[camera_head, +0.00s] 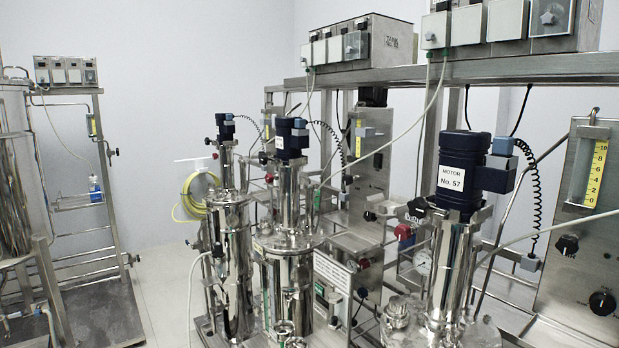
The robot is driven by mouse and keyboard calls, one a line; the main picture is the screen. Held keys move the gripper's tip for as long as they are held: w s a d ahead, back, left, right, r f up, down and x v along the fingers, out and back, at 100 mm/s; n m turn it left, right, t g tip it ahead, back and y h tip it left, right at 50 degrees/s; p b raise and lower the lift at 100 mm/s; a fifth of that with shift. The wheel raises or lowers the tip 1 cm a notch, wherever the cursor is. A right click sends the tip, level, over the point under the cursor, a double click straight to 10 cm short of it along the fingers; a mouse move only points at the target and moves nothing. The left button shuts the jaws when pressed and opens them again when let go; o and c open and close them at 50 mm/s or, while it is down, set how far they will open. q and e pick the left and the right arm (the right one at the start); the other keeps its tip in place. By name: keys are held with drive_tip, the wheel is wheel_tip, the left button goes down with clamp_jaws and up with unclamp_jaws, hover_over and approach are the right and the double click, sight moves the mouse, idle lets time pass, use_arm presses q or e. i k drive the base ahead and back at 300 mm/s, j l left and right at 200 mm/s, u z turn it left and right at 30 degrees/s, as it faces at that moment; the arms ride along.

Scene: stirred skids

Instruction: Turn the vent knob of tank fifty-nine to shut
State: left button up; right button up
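Several steel stirred tanks stand on skids. The nearest has a dark blue motor (463,170) labelled "MOTOR No. 57". A middle tank (287,270) and a slimmer tank (231,255) stand to its left. I cannot read the number fifty-nine on any of them. A small label on the middle control box (365,42) is too small to read surely. Black knobs show on the right panel: an upper knob (567,244) and a lower knob (602,302). I cannot tell which is the vent knob. Neither gripper is in view.
A steel rack (108,200) stands at the left, with a small blue-labelled bottle (95,188). Bare floor (165,275) lies between it and the skids. A yellow hose coil (197,194) hangs behind the slim tank. Pale hoses and black coiled cables cross between the tanks.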

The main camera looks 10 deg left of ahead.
sight(269, 178)
drive_tip(key=i+j+z, duration=0.4)
drive_tip(key=j, duration=0.2)
drive_tip(key=i+j+z, duration=0.15)
drive_tip(key=j, duration=0.15)
drive_tip(key=j+z, duration=0.2)
drive_tip(key=j, duration=0.15)
